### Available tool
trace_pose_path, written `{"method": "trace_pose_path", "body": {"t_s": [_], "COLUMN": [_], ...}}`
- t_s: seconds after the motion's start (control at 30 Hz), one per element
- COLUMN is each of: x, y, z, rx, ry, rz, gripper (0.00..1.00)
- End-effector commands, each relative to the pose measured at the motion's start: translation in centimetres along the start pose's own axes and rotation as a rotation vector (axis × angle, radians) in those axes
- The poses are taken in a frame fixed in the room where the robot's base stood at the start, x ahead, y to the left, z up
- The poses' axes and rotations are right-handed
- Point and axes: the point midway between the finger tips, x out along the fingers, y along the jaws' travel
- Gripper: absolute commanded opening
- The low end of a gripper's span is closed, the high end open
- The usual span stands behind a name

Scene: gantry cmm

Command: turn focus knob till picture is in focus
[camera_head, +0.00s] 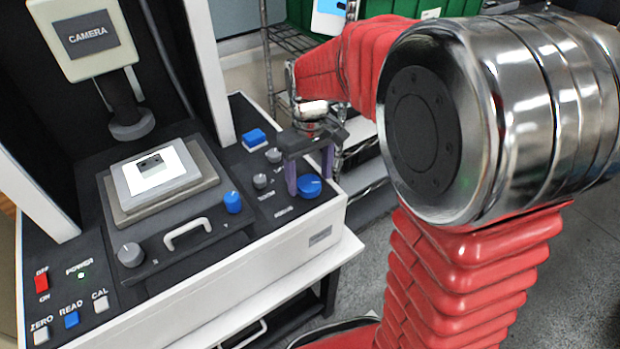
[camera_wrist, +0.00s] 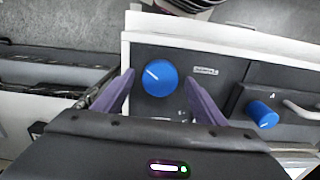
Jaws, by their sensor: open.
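The focus knob (camera_head: 309,186) is a round blue knob on the right front of the machine's dark panel. In the wrist view the focus knob (camera_wrist: 160,78) lies between my two purple fingers and shows a white pointer line toward its upper left. My gripper (camera_head: 308,188) points down over the knob with its fingers apart on either side. In the wrist view my gripper (camera_wrist: 160,88) is open, with gaps to the knob; contact is not visible. The small picture (camera_head: 151,163) on the stage shows a dark part on white.
Grey knobs (camera_head: 262,181) stand left of the focus knob. A blue knob (camera_head: 233,202) is at the stage's front; it also shows in the wrist view (camera_wrist: 262,114). A blue button (camera_head: 254,137) sits behind. The camera housing (camera_head: 85,37) hangs above the stage. A wire shelf (camera_head: 291,40) stands behind.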

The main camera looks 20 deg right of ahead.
Motion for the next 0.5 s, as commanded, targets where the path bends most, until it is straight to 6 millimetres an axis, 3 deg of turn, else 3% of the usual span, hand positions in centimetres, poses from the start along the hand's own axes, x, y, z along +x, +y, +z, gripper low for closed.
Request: {"method": "trace_pose_path", "body": {"t_s": [0.5], "x": [-8.7], "y": [0.1], "z": [-0.1], "rx": [0.000], "ry": [0.004], "rz": [0.001], "gripper": [0.65]}}
